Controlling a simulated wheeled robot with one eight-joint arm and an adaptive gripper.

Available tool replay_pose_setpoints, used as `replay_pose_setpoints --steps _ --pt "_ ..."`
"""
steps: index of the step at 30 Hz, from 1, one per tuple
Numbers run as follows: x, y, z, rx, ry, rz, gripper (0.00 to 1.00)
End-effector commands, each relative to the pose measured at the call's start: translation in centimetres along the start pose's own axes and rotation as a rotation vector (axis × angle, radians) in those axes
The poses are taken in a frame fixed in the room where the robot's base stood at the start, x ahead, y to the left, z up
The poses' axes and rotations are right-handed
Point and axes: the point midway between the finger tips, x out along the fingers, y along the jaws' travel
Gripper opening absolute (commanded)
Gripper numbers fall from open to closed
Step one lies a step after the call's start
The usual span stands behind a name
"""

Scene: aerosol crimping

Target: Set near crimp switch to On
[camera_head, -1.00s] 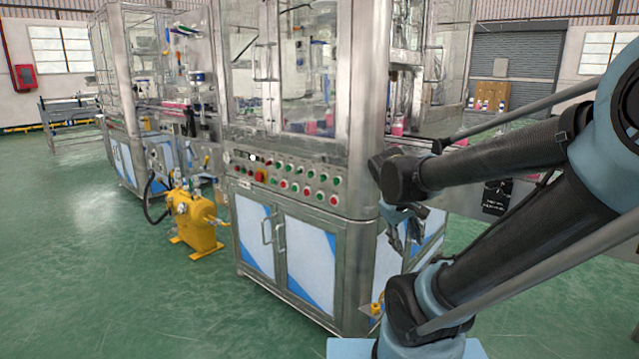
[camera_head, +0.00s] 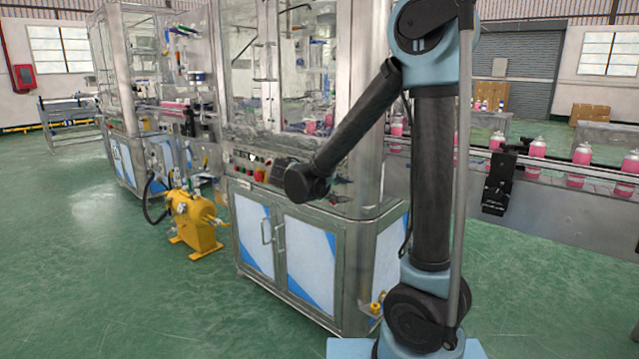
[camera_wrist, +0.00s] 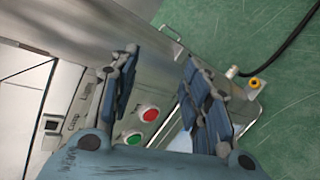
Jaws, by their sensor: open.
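The control panel (camera_head: 241,160) runs along the front of the steel crimping machine; my arm covers much of it in the head view. In the wrist view my gripper (camera_wrist: 158,60) is open and empty, its two blue-grey fingers spread over the panel. A red button (camera_wrist: 149,114) and a green button (camera_wrist: 132,137) show between the fingers, apart from them. Small printed labels (camera_wrist: 80,107) lie left of the buttons, too blurred to read surely. I cannot tell which control is the near crimp switch, or its setting. In the head view my gripper is mostly hidden behind my wrist.
Cabinet doors (camera_head: 310,255) with handles are below the panel. A yellow pump (camera_head: 195,220) stands on the green floor to the left. A conveyor (camera_head: 560,202) with several pink bottles runs at right. The floor in front at left is clear.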

Motion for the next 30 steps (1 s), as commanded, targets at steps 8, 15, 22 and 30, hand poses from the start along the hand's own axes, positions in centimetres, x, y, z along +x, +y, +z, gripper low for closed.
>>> replay_pose_setpoints --steps 8,15,22,30 --pt "-6.1 0.3 -7.8 -0.095 -0.002 0.236 0.43" --pt "-11.2 -1.0 -12.1 -0.136 -0.010 0.402 0.43" --pt "-13.4 -1.8 -13.6 -0.147 -0.017 0.469 0.43" --pt "-11.3 -0.8 -13.7 -0.147 -0.020 0.472 0.43"
